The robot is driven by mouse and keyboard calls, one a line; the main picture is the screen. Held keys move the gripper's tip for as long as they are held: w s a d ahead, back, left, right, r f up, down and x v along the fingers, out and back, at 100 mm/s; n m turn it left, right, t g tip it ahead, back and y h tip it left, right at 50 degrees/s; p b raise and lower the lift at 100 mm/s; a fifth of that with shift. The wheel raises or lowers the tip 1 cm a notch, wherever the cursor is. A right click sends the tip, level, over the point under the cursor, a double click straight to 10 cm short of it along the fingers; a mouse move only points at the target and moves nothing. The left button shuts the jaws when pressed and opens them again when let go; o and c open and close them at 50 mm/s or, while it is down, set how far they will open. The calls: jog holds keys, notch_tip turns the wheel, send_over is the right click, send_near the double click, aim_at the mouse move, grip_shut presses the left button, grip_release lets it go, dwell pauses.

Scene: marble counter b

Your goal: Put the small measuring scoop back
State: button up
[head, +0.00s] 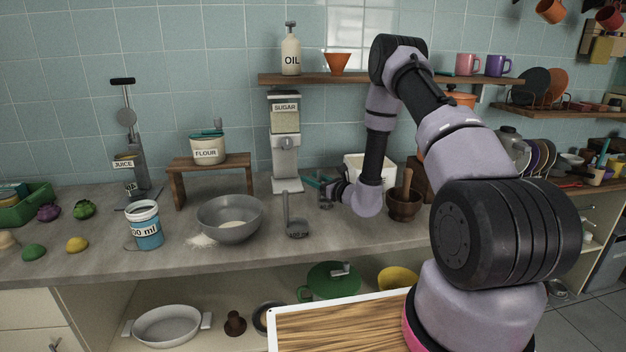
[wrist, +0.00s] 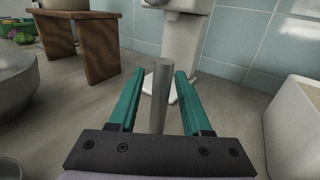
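A grey scoop (head: 297,230) with an upright handle stands on the counter, right of the grey mixing bowl (head: 229,228). My gripper (head: 318,183), with teal fingers, is low over the counter, behind and right of that scoop. In the wrist view my gripper (wrist: 161,76) is open, with a grey upright rod (wrist: 160,95) between its fingers and a gap showing on both sides. The rod looks like a scoop handle; its lower end is hidden behind the gripper body. I cannot tell whether it belongs to the small measuring scoop.
The sugar dispenser (head: 286,150) stands behind my gripper. A white container (head: 368,166) and a mortar (head: 404,205) are to the right. The wooden stand (head: 210,163) with the flour jar (head: 207,150) is left. The front counter right of the scoop is clear.

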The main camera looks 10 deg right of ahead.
jog(key=v, duration=1.2)
jog(key=s+a+r+n+g+y, duration=0.2)
jog(key=a+r+n+g+y, duration=0.15)
jog(key=r, duration=0.35)
jog(key=s+a+r+n+g+y, duration=0.2)
jog(key=a+r+n+g+y, duration=0.1)
jog(key=a+r+n, duration=0.3)
jog(key=s+a+r+n+g+h, duration=0.35)
jog(key=s+r+n+g, duration=0.45)
jog(key=s+r+n, duration=0.5)
jog(key=s+d+r+n+t+h, duration=0.2)
jog(key=s+d+r+t+h, duration=0.4)
jog(key=s+d+r+h, duration=0.2)
jog(key=s+d+h, duration=0.2)
jog(key=s+d, duration=0.2)
jog(key=d, duration=0.1)
jog(key=shift+d+r+n+t+h, duration=0.25)
jog(key=shift+d+n+t+h, duration=0.05)
jog(key=shift+n+t+h, duration=0.1)
